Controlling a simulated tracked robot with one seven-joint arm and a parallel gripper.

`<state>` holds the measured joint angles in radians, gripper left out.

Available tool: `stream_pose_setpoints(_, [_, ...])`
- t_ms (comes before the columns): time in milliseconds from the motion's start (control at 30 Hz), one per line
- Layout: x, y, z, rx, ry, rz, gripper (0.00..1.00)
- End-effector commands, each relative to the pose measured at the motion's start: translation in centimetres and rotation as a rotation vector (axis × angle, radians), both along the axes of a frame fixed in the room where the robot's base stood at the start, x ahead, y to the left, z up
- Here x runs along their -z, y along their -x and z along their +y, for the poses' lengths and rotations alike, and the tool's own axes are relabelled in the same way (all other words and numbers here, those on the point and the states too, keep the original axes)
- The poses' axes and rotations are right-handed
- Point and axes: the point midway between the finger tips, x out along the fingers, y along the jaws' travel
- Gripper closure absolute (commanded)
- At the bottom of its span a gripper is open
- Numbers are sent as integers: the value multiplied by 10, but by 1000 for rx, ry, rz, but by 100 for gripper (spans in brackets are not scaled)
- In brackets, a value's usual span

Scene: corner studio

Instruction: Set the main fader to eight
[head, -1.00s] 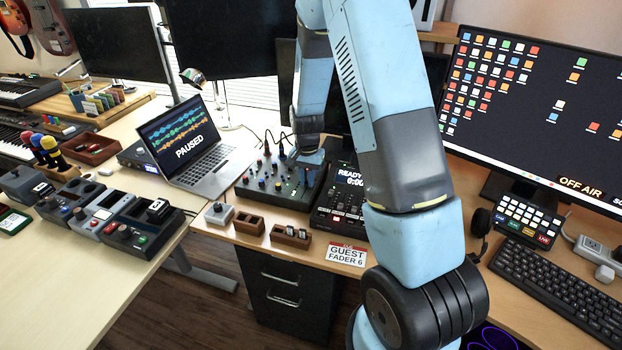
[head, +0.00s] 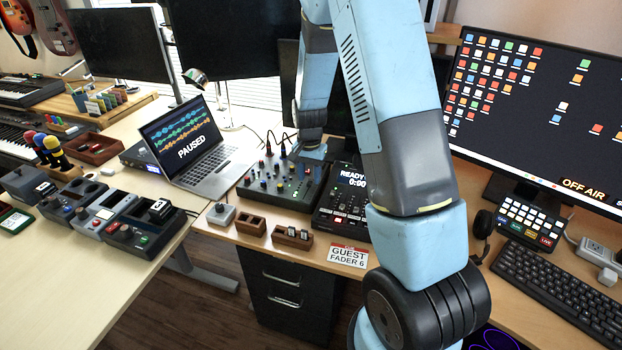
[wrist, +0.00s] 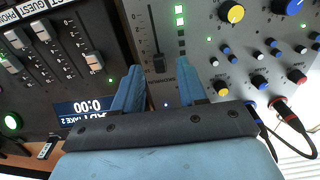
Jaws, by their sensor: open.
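My gripper (wrist: 160,92) is open over the knob mixer (wrist: 222,60), its two blue fingers pointing down at the panel. Between the fingers, in the wrist view, is a dark fader cap (wrist: 158,63) in a vertical slot, beside a column of green level lights. The lettering next to it is too small to read surely. I cannot tell whether either finger touches the cap. In the head view my gripper (head: 313,152) is small above the mixer (head: 281,184), and my arm hides part of the mixer.
The recorder (head: 344,200) with its "0:00" screen and pale fader caps (wrist: 94,61) adjoins the mixer. A "GUEST FADER 6" card (head: 348,256), small wooden boxes (head: 292,237) and a laptop (head: 190,150) are close by. Cables (wrist: 288,112) plug into the mixer.

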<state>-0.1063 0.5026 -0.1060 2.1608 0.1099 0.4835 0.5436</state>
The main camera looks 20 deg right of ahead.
Motion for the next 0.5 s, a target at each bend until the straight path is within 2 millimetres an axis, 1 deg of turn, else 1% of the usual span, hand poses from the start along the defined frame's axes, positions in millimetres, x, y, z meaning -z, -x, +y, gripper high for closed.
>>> stream_pose_setpoints(33, [-9, -1, 0, 0, 0, -5, 58])
stream_pose_setpoints(300, [-60, -1, 0, -1, 0, -5, 58])
stream_pose_setpoints(500, [-95, 0, 0, 0, 0, -3, 58])
